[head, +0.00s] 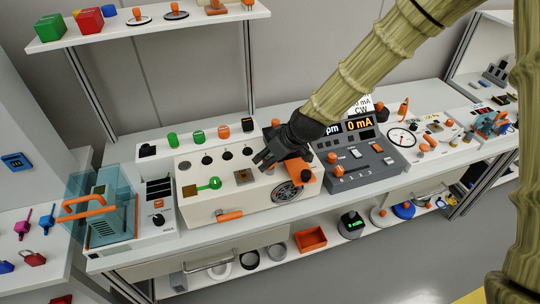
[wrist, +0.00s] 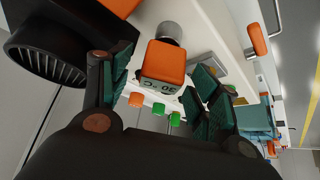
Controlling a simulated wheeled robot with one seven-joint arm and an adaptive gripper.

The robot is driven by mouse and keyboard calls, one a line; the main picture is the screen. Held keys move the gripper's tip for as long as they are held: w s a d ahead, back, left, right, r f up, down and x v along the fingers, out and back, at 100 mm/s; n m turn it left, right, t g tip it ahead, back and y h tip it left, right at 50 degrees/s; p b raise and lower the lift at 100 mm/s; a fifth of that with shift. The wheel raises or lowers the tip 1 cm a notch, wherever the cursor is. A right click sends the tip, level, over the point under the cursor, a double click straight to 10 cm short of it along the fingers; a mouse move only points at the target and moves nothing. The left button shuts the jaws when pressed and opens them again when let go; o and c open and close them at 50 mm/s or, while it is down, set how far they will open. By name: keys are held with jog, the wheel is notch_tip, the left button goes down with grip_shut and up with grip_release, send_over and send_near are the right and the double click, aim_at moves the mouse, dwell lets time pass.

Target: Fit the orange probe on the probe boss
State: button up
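An orange block (wrist: 165,62), marked with a reading that ends in °C, shows between and past the fingertips in the wrist view. It appears to be the orange probe. An orange piece (head: 300,168), likely the same, shows on the white machine (head: 205,208) in the head view. My gripper (head: 263,160) hangs over the machine's top, just left of that piece. In the wrist view my gripper (wrist: 165,85) has its fingers apart, with no clear contact on the block. A small square metal plate (head: 243,176) on the machine may be the probe boss; I cannot tell for sure.
A dark meter panel (head: 352,155) stands right of the machine. A clear blue case with an orange handle (head: 85,207) is at left. Several green and orange capped items line the back ledge. An orange handle (head: 229,216) sticks out from the machine's front.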

jog(key=v, duration=1.2)
dwell(0.3)
dwell(0.5)
